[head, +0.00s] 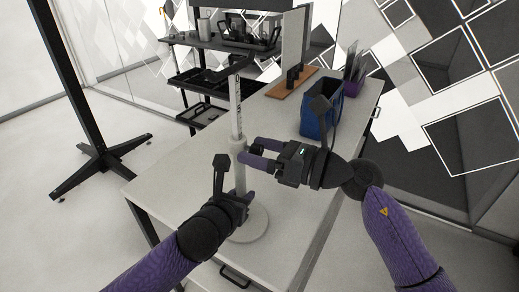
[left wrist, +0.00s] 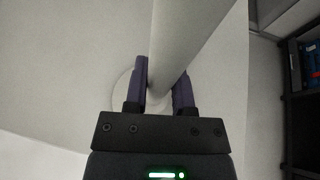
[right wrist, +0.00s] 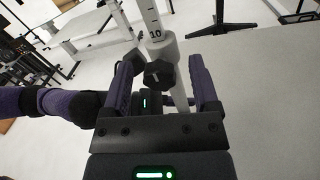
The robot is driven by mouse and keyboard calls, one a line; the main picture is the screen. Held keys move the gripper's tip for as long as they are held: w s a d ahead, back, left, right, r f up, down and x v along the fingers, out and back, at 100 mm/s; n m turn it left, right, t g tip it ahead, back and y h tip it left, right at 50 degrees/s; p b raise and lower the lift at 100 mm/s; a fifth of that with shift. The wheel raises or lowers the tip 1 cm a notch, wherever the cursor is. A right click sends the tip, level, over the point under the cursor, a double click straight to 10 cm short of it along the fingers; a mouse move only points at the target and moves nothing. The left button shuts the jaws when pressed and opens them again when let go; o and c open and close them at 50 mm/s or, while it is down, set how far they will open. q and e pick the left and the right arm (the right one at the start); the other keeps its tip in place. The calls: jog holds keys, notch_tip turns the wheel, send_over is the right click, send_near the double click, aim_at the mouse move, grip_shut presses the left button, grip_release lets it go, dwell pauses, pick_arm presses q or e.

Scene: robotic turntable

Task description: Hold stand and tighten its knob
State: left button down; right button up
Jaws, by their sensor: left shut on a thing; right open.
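The stand has a pale upright post (head: 236,115) with a marked upper part and a round base (head: 250,226) on the table. My left gripper (head: 246,196) is shut on the lower post, just above the base. It also shows in the left wrist view (left wrist: 160,85), its fingers on either side of the post (left wrist: 190,40). My right gripper (head: 257,155) is open at the collar height of the post. In the right wrist view, the dark knob (right wrist: 158,75) sits between the open fingers (right wrist: 160,75), with a gap at each side.
The pale table (head: 290,125) carries a blue bag (head: 318,112), a wooden board with dark items (head: 291,83) and a purple holder (head: 353,83) toward the back. A black rack with trays (head: 205,80) stands behind. The table's left front is clear.

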grip_shut()
jog(key=shift+m, duration=0.8)
grip_release()
jog(key=v, duration=1.2)
